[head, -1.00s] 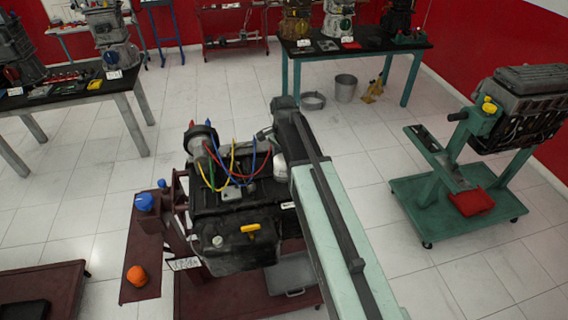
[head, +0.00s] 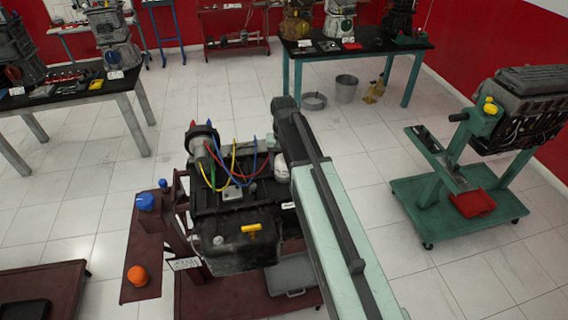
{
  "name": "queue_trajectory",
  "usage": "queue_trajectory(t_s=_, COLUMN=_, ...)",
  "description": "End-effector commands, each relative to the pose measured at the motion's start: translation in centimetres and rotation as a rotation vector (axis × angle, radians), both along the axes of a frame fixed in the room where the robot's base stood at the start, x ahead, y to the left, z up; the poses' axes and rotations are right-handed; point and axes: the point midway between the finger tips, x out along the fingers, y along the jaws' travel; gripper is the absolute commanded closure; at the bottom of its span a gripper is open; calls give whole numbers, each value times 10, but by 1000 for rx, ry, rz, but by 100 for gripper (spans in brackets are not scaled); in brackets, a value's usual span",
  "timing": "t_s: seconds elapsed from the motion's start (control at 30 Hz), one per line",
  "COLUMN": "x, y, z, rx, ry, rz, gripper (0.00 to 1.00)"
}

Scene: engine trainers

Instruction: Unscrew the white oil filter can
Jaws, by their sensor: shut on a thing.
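The engine (head: 235,235) stands on a dark red stand, with coloured leads on its top. A white can (head: 281,170), the oil filter, shows only in part at the engine's right side, beside my arm. My arm reaches from the bottom right to above the engine's far right corner. My gripper (head: 272,147) is mostly hidden behind my arm, at the can. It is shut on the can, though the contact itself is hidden.
A blue cap (head: 145,201) and an orange cap (head: 137,275) sit on the stand's left shelf. A grey tray (head: 290,275) lies below the engine. A green engine stand (head: 460,200) is at right.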

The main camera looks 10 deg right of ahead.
Motion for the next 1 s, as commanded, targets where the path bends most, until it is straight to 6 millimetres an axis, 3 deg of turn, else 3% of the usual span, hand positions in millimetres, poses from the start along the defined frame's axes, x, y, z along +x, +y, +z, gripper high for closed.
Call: queue_trajectory(t_s=1.0, x=-1, y=2, z=0, rx=-2, ry=-1, rz=960, gripper=81)
